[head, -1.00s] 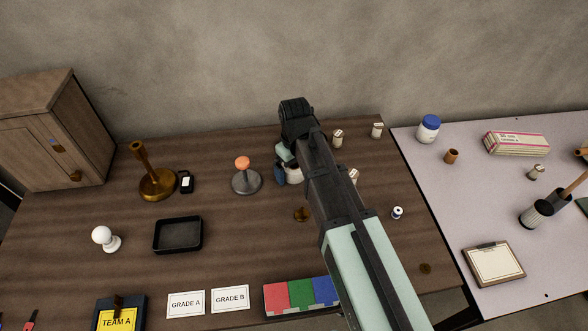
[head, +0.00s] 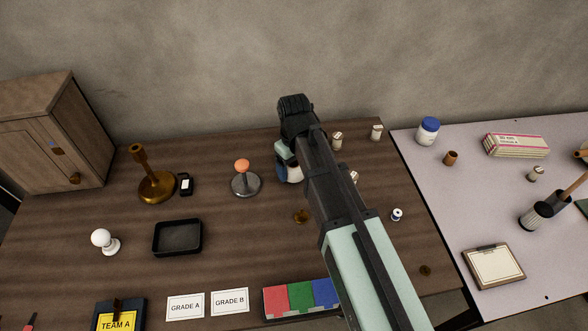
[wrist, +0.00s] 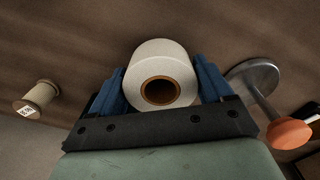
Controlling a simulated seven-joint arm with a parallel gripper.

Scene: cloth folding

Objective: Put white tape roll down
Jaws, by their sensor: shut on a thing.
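The white tape roll (wrist: 160,66), with a brown core, sits between the two blue fingers of my gripper (wrist: 163,88) in the wrist view. My gripper is shut on it. In the head view my gripper (head: 287,168) is over the back middle of the brown table (head: 225,210), and my arm hides much of the roll (head: 294,174). I cannot tell whether the roll touches the table.
A grey stand with an orange knob (head: 243,178) is just left of the roll. Small spools (head: 337,139) stand to the right. A black tray (head: 177,237), a brass holder (head: 155,180) and a white bulb (head: 104,241) are further left.

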